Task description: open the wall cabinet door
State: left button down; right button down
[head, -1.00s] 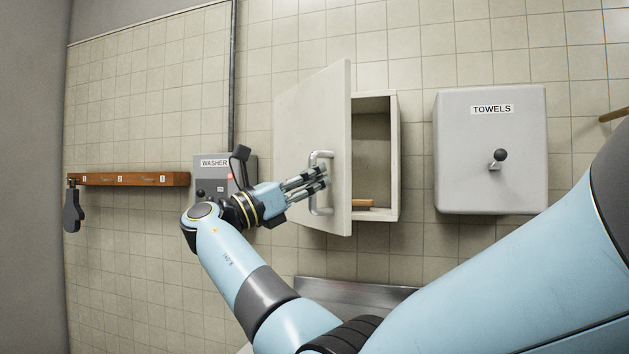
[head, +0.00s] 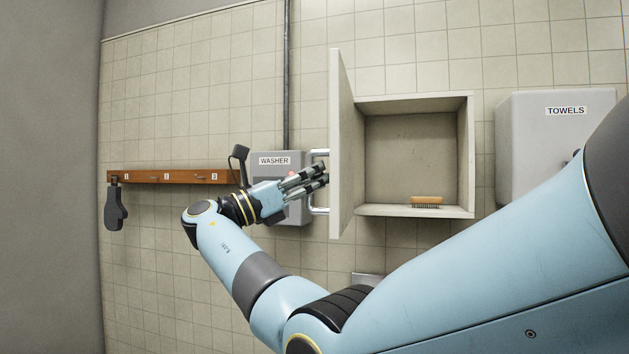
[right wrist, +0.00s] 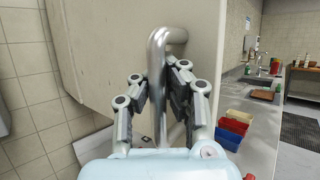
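The wall cabinet (head: 465,150) shows in the head view with its pale door (head: 342,150) swung well open on the left, nearly edge-on. Its inside is in plain sight. The silver bar handle (head: 320,153) is on the door's outer face and shows large in the right wrist view (right wrist: 158,90). My right gripper (head: 323,175) is at the handle. In the right wrist view, its fingers (right wrist: 156,85) stand on both sides of the upright bar, closed in around it. My left gripper is out of view.
A wooden-backed brush (head: 427,200) lies on the cabinet floor. A towel dispenser (head: 540,140) hangs to the right, a washer box (head: 275,161) and a hook rail (head: 170,177) to the left. The right wrist view shows a counter (right wrist: 262,130) with coloured bins (right wrist: 235,125).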

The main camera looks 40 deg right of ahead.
jog(key=shift+w+a+f, duration=0.2)
jog(key=shift+a+f, duration=0.05)
jog(key=shift+f, duration=0.15)
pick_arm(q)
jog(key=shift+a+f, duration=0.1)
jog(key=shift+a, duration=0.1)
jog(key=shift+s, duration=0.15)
pick_arm(e)
jog(key=c, duration=1.5)
grip_release()
jog(key=shift+w+a+r, duration=0.1)
jog(key=shift+a+r, duration=0.05)
jog(key=shift+a, duration=0.25)
jog(key=shift+o, duration=1.1)
jog(key=shift+r, duration=0.1)
jog(key=shift+d, duration=0.2)
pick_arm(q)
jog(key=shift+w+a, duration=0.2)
pick_arm(e)
jog(key=v, duration=0.7)
jog(key=shift+a, duration=0.25)
jog(key=shift+w, duration=0.1)
